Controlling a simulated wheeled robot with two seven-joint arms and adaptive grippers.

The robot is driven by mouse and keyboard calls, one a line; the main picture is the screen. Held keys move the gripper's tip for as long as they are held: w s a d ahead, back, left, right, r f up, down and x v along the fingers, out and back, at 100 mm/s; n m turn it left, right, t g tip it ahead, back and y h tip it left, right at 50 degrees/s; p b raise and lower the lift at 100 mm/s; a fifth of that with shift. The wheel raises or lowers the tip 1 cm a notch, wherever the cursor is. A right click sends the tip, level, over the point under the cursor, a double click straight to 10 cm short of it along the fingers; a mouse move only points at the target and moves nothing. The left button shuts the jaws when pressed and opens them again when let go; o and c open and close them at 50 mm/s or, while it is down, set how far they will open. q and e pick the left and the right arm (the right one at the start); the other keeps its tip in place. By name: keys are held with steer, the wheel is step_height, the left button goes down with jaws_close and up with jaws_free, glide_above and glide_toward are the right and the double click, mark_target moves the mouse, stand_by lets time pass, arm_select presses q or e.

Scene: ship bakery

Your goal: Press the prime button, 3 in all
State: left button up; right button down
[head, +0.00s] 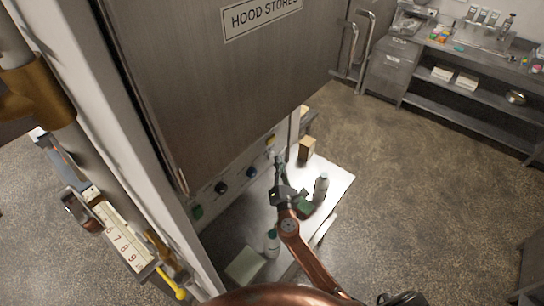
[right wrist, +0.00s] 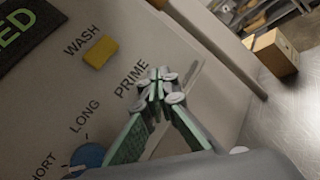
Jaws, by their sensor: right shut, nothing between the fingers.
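The control panel is under the steel cabinet in the head view. The word PRIME is printed on it in the right wrist view, below a yellow button (right wrist: 101,53) by the word WASH. This yellow button also shows in the head view (head: 270,141). My right gripper (right wrist: 158,80) is shut and empty, its fingertips just right of the word PRIME. The prime button itself does not show; the fingertips cover that spot. I cannot tell whether they touch it. In the head view the right gripper (head: 277,160) points at the panel's right end. My left gripper is not in view.
Below the panel is a steel counter with a grey bottle (head: 321,187), a white spray bottle (head: 272,242), a green item (head: 304,207) and a cardboard box (head: 306,148). A blue knob (right wrist: 88,157) sits near LONG. Open floor lies to the right.

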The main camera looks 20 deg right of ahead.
steer(key=shift+w, duration=0.1)
steer(key=shift+w+a, duration=0.25)
steer(key=shift+w, duration=0.05)
steer(key=shift+w+a, duration=0.25)
steer(key=shift+w, duration=0.1)
stand_by(0.9)
steer(key=shift+s+d, duration=0.45)
steer(key=shift+s, duration=0.3)
steer(key=shift+s+d, duration=0.45)
steer(key=shift+s, duration=0.25)
steer(key=shift+s+d, duration=0.4)
steer(key=shift+s, duration=0.35)
steer(key=shift+s+d, duration=0.45)
steer(key=shift+s, duration=0.25)
